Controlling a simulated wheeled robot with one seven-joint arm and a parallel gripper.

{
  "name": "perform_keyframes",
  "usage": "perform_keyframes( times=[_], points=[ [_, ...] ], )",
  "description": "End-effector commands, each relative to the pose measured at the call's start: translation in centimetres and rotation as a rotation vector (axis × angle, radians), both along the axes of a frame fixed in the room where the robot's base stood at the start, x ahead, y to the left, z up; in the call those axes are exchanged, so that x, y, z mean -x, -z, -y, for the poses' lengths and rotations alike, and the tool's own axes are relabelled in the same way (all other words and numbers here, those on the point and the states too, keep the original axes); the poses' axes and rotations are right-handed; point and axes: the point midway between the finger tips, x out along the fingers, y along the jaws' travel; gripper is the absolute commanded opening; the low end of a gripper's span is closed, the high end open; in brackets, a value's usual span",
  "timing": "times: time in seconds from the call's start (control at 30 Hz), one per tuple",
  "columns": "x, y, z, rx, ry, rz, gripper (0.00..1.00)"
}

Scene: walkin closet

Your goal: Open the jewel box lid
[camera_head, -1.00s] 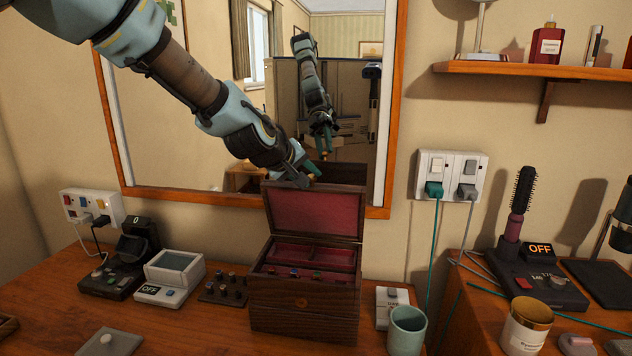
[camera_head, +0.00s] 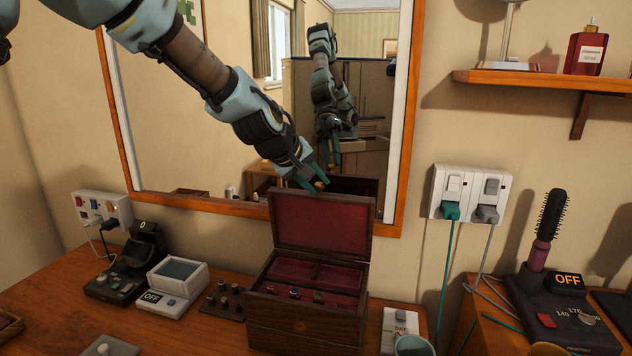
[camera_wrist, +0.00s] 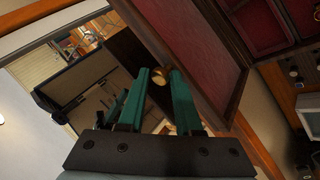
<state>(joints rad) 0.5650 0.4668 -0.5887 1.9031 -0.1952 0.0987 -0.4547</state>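The jewel box (camera_head: 305,325) is dark wood and stands on the dresser below the mirror. Its lid (camera_head: 322,222) stands raised at the back, about upright, showing its dark red lining. Red-lined compartments with several small rings show inside the box. My gripper (camera_head: 318,184) is at the lid's top edge, reaching down from the upper left; I cannot tell whether it touches. In the wrist view my gripper (camera_wrist: 162,76) has its green fingers apart, with a small gold-coloured piece near the tips. The lid (camera_wrist: 195,45) lies just to the right of the fingers there.
The mirror (camera_head: 235,120) is close behind the box. A ring stand (camera_head: 222,300) and a small device marked OFF (camera_head: 172,288) stand to its left. A cup (camera_head: 413,346) is at its right, below a wall socket (camera_head: 470,194) with cables.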

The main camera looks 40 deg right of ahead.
Motion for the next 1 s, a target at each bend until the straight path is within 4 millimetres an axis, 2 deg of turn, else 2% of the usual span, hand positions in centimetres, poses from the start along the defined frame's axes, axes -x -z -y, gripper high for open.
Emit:
perform_keyframes(
  times=[0.03, 0.17, 0.6, 0.77, 1.0],
  points=[
    [0.2, 0.5, -0.1, -0.008, 0.004, -0.007, 0.46],
    [0.2, 0.5, -0.2, -0.008, 0.004, -0.007, 0.59],
    [0.0, 0.5, -0.5, -0.011, -0.001, -0.007, 0.59],
    [0.1, -0.9, -1.8, -0.005, -0.004, -0.002, 0.59],
    [0.6, -4.1, -4.6, 0.0, -0.005, 0.002, 0.59]
  ],
)
